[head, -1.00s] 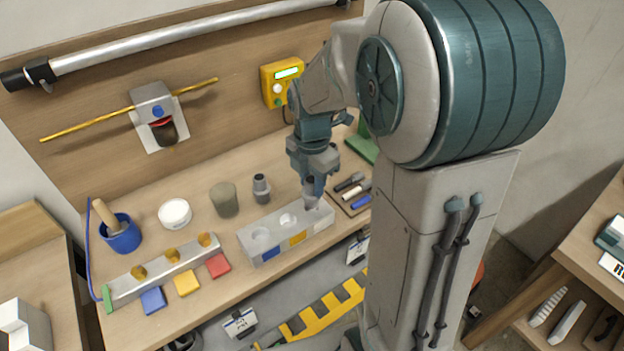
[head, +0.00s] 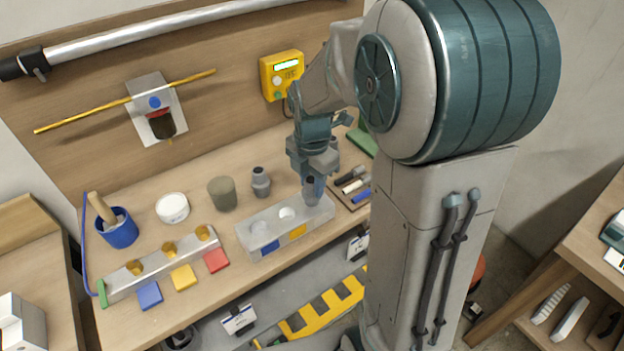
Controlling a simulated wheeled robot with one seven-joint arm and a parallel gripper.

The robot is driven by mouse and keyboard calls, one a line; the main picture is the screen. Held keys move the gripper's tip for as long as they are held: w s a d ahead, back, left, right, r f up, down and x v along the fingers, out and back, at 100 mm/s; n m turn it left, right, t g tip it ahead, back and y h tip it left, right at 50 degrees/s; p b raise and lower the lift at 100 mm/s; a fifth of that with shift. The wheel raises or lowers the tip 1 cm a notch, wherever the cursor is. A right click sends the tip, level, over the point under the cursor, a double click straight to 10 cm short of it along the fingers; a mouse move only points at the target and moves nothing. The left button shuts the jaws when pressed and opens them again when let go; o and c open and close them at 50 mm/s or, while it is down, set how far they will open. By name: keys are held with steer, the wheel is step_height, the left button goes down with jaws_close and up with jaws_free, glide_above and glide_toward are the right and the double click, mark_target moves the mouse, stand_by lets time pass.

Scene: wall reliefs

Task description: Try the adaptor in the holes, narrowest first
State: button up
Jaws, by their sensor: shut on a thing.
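My gripper (head: 314,174) is shut on a grey adaptor (head: 312,190), which points down at the right end of a pale grey block (head: 254,252). The block has a left hole (head: 262,238) and a middle hole (head: 286,214), both empty on top. The adaptor and gripper hide the right end's top, so I cannot tell whether the adaptor is in a hole or just above it. A similar grey stepped piece (head: 261,182) stands upright on the bench behind the block.
A grey-green cylinder (head: 222,194), a white tub (head: 172,208) and a blue cup (head: 117,229) stand to the left. A rail with brass pieces (head: 168,250) lies front left. A tray with small tools (head: 354,186) is close right of my gripper. A yellow box (head: 282,75) hangs behind.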

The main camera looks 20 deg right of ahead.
steer(key=shift+f+b, duration=0.55)
steer(key=shift+f, duration=0.25)
steer(key=o, duration=1)
steer(key=shift+o, duration=0.2)
steer(key=shift+r, duration=0.1)
step_height(320, 180, up, 14)
